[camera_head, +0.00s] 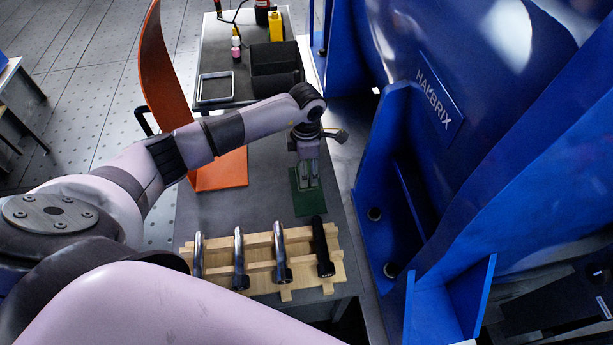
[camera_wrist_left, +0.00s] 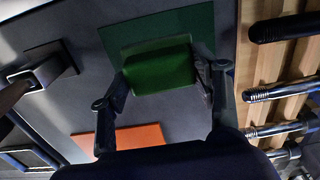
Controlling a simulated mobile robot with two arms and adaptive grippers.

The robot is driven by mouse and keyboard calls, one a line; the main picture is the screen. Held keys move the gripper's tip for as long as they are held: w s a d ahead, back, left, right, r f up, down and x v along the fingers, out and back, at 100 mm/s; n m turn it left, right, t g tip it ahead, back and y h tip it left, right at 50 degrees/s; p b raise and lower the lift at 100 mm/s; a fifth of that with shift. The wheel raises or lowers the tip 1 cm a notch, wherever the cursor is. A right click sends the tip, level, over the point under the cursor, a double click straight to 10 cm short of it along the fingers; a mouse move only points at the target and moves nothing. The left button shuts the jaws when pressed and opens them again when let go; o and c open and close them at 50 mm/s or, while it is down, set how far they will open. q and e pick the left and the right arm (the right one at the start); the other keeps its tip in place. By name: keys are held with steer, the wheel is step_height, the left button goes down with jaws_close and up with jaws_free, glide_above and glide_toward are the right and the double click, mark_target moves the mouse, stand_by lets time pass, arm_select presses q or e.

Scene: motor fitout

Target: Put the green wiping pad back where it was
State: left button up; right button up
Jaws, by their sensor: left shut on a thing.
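My left gripper (camera_head: 308,184) points down over a flat dark green square (camera_head: 312,207) on the grey table, near the table's right edge. In the left wrist view the left gripper (camera_wrist_left: 163,85) is shut on the green wiping pad (camera_wrist_left: 158,68), a thick block between its two fingers. The green square (camera_wrist_left: 120,38) shows beneath and beyond the pad in that view. I cannot tell whether the pad touches the square. In the head view the fingers mostly hide the pad. My right gripper is not in view.
A wooden rack (camera_head: 262,270) with several dark-ended metal bolts stands in front of the gripper. An orange curved panel (camera_head: 165,75) stands to the left. A black bin (camera_head: 275,68) is behind. A large blue machine (camera_head: 440,130) rises close on the right.

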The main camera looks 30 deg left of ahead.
arm_select(q)
steer(key=shift+f, duration=2.5)
steer(key=shift+f, duration=0.1)
steer(key=o, duration=1.2)
steer(key=shift+o, duration=0.2)
step_height(320, 180, up, 12)
steer(key=shift+r+b, duration=0.15)
steer(key=shift+b, duration=0.3)
